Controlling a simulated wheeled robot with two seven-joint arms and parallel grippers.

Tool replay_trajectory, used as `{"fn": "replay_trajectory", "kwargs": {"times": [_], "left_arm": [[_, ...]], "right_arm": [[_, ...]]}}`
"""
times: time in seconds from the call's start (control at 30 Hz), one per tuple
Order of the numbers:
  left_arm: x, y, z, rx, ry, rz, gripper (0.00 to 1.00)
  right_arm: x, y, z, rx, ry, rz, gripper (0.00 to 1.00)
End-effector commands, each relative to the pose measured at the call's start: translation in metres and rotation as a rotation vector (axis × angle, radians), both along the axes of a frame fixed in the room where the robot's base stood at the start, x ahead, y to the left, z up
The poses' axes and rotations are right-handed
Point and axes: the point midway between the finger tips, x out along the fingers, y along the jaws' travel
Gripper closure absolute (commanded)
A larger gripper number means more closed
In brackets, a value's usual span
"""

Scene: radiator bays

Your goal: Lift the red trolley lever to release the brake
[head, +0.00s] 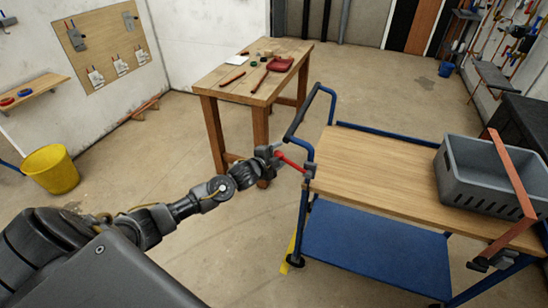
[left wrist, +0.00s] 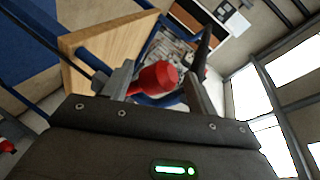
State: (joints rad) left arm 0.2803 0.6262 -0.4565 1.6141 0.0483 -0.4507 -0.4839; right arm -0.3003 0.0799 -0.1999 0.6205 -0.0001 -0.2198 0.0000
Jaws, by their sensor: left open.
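The red lever (head: 291,162) sits on a grey bracket (head: 309,171) at the left end of the trolley (head: 375,178), which has a wooden top and a blue frame. The lever slants up and left from the bracket. My left gripper (head: 276,154) is open at the lever's outer end. In the left wrist view the lever's red end (left wrist: 157,78) lies between the two fingers of my left gripper (left wrist: 160,92). It looks nearer the left finger; I cannot tell whether it touches. My right gripper is not in view.
A grey crate (head: 460,186) stands on the trolley's right side, with a reddish-brown strip (head: 513,178) across it. The blue push handle (head: 309,108) rises close to my left gripper. A wooden workbench (head: 237,92) stands behind. A yellow bucket (head: 52,170) is at left.

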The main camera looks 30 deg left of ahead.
Motion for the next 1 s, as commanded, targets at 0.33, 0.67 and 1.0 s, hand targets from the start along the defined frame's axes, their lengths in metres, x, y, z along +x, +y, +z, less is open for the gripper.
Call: {"fn": "replay_trajectory", "kwargs": {"times": [0.33, 0.67, 1.0], "left_arm": [[-0.057, 0.004, 0.013, 0.002, 0.000, -0.002, 0.42], [-0.098, 0.007, 0.028, 0.000, -0.002, 0.002, 0.42], [-0.101, 0.007, 0.031, -0.001, -0.002, 0.002, 0.42]], "right_arm": [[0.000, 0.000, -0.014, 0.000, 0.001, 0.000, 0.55], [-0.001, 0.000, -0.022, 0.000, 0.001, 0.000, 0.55], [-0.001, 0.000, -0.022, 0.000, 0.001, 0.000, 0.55]]}}
